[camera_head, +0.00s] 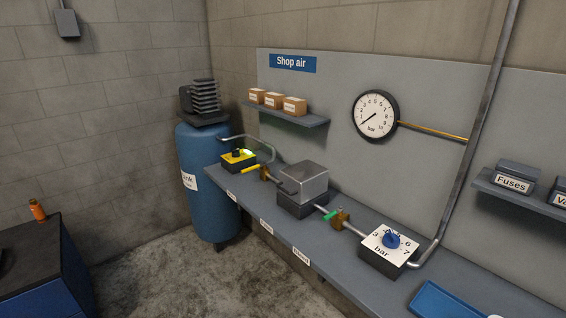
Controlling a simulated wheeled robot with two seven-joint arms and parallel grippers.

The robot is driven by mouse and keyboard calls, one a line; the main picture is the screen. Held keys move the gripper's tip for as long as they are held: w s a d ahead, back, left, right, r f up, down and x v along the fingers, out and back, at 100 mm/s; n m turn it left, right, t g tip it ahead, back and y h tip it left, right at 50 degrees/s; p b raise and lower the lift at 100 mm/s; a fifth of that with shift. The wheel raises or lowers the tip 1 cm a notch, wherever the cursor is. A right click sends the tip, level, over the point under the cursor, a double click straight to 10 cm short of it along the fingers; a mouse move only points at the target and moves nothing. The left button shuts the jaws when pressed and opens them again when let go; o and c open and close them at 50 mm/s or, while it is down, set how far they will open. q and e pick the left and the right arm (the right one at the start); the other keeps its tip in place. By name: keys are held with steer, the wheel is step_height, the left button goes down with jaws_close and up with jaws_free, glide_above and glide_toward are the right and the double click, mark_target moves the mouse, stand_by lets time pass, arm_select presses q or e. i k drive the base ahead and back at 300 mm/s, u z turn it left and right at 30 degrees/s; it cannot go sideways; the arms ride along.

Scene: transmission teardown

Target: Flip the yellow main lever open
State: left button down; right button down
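The yellow lever (251,169) sits on a brass valve (265,173) in the pipe on the grey bench, left of the middle. A green lever (330,214) sits on a second brass valve (341,221) further right. Neither of my grippers is in view, and nothing touches the yellow lever.
A blue tank (205,205) stands at the bench's left end. A grey box (303,183) and a blue-knob regulator (384,258) stand on the bench (262,215). The wall gauge (375,115) needle points low left. Open floor (180,275) lies in front.

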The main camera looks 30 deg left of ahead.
mark_target(254, 167)
steer(key=u, duration=0.5)
steer(key=i, duration=0.8)
steer(key=u, duration=2.7)
steer(key=i, duration=0.95)
steer(key=z, duration=3.4)
